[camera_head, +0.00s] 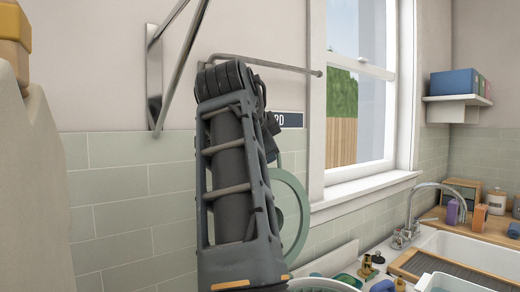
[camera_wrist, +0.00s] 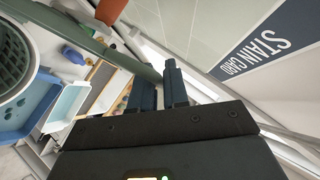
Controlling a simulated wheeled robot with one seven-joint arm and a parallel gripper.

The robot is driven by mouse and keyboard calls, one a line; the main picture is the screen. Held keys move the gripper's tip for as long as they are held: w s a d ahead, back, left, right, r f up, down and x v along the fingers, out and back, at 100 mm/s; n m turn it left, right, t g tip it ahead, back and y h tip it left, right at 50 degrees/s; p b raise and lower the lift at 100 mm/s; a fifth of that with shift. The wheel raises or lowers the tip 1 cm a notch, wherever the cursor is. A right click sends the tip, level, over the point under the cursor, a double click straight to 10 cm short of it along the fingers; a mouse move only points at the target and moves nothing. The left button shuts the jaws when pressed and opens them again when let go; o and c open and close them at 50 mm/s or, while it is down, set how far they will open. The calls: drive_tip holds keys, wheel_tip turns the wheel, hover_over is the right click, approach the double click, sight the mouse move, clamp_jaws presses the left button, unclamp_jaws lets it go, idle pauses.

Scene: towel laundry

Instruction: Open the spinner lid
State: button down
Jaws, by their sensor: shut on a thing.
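The spinner lid (camera_head: 293,188) is a round, pale green-rimmed disc. In the head view it stands raised and steeply tilted behind my arm, which hides its left part. In the wrist view its green rim (camera_wrist: 85,38) shows nearly edge-on and runs down to my gripper (camera_wrist: 158,82). My gripper's dark fingers are shut on this rim. In the head view my arm covers most of the gripper. The spinner's round opening (camera_wrist: 14,62) shows at the left of the wrist view, and its pale rim (camera_head: 322,284) shows at the bottom of the head view.
A stain card sign (camera_head: 291,120) is on the wall close behind my gripper. A metal rail (camera_head: 285,68) sticks out above. A window (camera_head: 358,90) is to the right. The sink (camera_head: 470,246), faucet (camera_head: 412,225) and small bottles (camera_head: 368,268) lie at lower right.

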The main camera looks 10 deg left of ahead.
drive_tip(key=shift+w+f, duration=0.1)
drive_tip(key=shift+f, duration=0.1)
drive_tip(key=c, duration=1.2)
unclamp_jaws()
drive_tip(key=shift+c, duration=0.2)
drive_tip(key=shift+r, duration=0.55)
wheel_tip(320, 180, up, 3)
drive_tip(key=shift+f+b, duration=0.1)
drive_tip(key=shift+b, duration=0.65)
drive_tip(key=s+d+r+b, duration=0.2)
drive_tip(key=d+r, duration=0.5)
drive_tip(key=d, duration=0.4)
drive_tip(key=shift+s+r+b, duration=0.15)
drive_tip(key=shift+s+b, duration=0.1)
drive_tip(key=shift+b, duration=0.3)
drive_tip(key=shift+d, duration=0.1)
